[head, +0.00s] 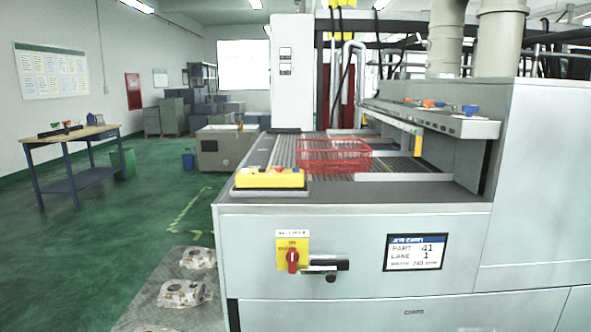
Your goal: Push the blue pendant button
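A yellow pendant box (270,178) lies on the front left of the machine's grey top, in front of a red basket. Small buttons show on its upper face, at least one of them red (275,169). They are too small for me to pick out a blue one with certainty. Nothing touches the box. Neither of my grippers can be made out in the head view.
The red mesh basket (335,156) sits on the slatted conveyor behind the pendant. A yellow switch with a red knob (292,258), a black handle (328,268) and a screen (415,252) are on the front panel. Patterned pieces (182,294) lie at lower left.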

